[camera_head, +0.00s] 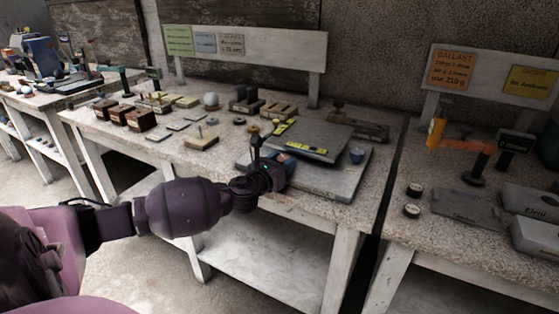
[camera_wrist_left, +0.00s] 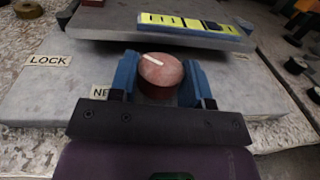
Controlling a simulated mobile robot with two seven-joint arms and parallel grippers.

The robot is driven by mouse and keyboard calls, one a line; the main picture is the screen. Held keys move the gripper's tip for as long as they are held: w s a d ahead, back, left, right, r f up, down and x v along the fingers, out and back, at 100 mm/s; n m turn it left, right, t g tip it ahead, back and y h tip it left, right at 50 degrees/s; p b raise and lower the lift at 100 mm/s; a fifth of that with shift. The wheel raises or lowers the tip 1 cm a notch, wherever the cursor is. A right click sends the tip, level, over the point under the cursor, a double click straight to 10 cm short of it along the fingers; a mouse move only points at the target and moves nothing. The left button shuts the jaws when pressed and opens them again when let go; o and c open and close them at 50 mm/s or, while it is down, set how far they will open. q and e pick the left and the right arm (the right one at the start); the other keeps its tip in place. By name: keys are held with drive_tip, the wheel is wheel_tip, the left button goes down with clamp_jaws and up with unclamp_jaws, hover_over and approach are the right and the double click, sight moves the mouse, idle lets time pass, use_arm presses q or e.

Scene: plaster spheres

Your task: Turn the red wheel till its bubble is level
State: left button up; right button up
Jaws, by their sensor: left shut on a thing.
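The red wheel (camera_wrist_left: 160,78) is a short round knob with a white mark on top, seen in the left wrist view. My left gripper (camera_wrist_left: 160,80) is shut on it, with a blue finger on each side. In the head view my left gripper (camera_head: 284,164) is at the front of a grey levelling device (camera_head: 338,184), and the wheel is mostly hidden there. A yellow vial strip (camera_wrist_left: 196,28) with dark marks runs along the front of the tilted upper plate (camera_head: 318,136). I cannot read the bubble's position. My right gripper is out of view.
A LOCK label (camera_wrist_left: 47,61) is on the base left of the wheel; another label is partly covered by my gripper. Wooden blocks (camera_head: 140,119) and a pale sphere (camera_head: 211,100) are farther left on the bench.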

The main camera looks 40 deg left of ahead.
use_arm(q)
drive_tip(key=shift+d+r+n+y+p, duration=0.15)
drive_tip(key=shift+r+n+y+p, duration=0.5)
drive_tip(key=shift+y+p, duration=0.35)
drive_tip(key=shift+w+d+f+n+g+y+p, duration=0.1)
drive_tip(key=shift+n+g+y+p, duration=0.5)
drive_tip(key=shift+n+y+p, duration=0.45)
drive_tip(key=n+g+y, duration=0.1)
drive_tip(key=y, duration=0.1)
drive_tip(key=n+y+p, duration=0.1)
drive_tip(key=shift+f+g+y, duration=0.2)
drive_tip(key=shift+g+y, duration=0.15)
drive_tip(key=shift+g, duration=0.05)
drive_tip(key=shift+d+f+n+g+y+p, duration=0.1)
drive_tip(key=shift+f+n+g+y+p, duration=0.1)
drive_tip(key=shift+n+g+y+p, duration=0.85)
drive_tip(key=shift+f+n+g+y, duration=0.15)
drive_tip(key=shift+n+g+y, duration=0.2)
drive_tip(key=shift+g+y, duration=0.15)
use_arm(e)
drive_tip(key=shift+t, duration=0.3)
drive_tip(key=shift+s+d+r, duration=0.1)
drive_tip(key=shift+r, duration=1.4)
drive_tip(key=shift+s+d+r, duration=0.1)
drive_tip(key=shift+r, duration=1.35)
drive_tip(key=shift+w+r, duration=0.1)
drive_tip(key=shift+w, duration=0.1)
